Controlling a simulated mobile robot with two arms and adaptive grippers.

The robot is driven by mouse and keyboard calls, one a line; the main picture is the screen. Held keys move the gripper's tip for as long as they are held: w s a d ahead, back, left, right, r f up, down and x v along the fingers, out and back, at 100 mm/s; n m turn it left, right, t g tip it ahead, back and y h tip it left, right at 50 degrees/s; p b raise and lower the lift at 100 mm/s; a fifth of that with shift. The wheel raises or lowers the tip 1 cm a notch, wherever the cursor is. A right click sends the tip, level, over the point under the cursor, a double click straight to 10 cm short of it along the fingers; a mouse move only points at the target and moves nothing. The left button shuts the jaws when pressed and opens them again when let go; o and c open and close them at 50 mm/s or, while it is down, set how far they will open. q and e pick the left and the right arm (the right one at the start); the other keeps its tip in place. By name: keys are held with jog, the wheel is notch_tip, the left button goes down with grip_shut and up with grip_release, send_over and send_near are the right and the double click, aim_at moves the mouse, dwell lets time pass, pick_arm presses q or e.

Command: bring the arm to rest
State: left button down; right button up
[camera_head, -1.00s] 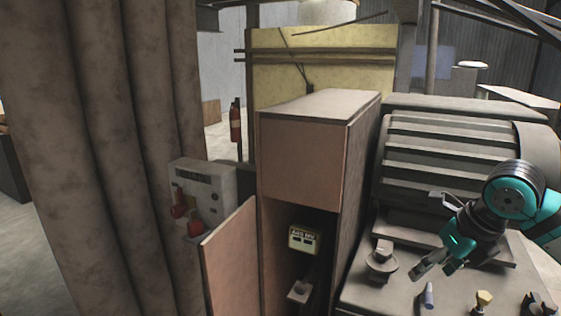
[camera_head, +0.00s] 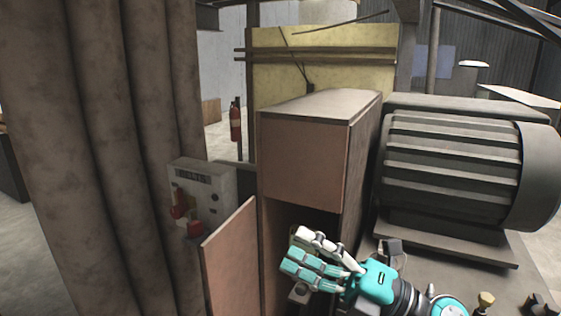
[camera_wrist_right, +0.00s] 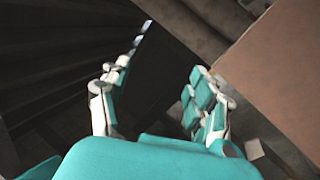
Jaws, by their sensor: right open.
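My right gripper (camera_head: 297,254) is open in front of the lower opening of the tall brown cabinet (camera_head: 304,165). Its teal and white fingers point left in the head view, and its arm comes in from the lower right. In the right wrist view the gripper (camera_wrist_right: 167,58) shows its fingers spread apart, with nothing visible between them. The gripper covers much of the cabinet's lower opening, so what is inside is mostly hidden. My left gripper does not show.
The cabinet's lower door (camera_head: 230,260) stands open to the left. A large ribbed motor (camera_head: 452,155) stands on the bench at right. A grey box (camera_head: 207,188) with red parts is left of the door.

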jog(key=w+d+f+m+t+h, duration=0.3)
jog(key=d+m+t+h, duration=0.35)
jog(key=m, duration=0.45)
jog(key=w+d+f+m+t+h, duration=0.25)
jog(key=d+m+t+h, duration=0.25)
jog(key=m+t+h, duration=0.45)
jog(key=s+d+f+m+g+h, duration=0.25)
jog(key=f+m+g, duration=0.2)
jog(key=f, duration=0.45)
jog(key=s+d+f+m+g+h, duration=0.2)
jog(key=d+f+m+g+h, duration=0.15)
jog(key=f+m, duration=0.4)
jog(key=s+f+m+g+y, duration=0.1)
jog(key=s+f+g+y, duration=0.1)
jog(key=s+f+g, duration=1.35)
jog(key=s+f+t, duration=0.1)
jog(key=s+f, duration=0.3)
jog(key=f, duration=1)
jog(key=s+f+t, duration=0.1)
jog(key=s+f, duration=0.2)
jog(key=f, duration=1.1)
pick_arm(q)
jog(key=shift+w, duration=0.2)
pick_arm(e)
jog(key=s+d+f+g, duration=0.1)
jog(key=s+d+f, duration=0.1)
jog(key=s+f, duration=1.4)
jog(key=shift+s+d+f+h, duration=0.2)
jog(key=shift+s+d+h, duration=0.1)
jog(key=shift+s, duration=0.15)
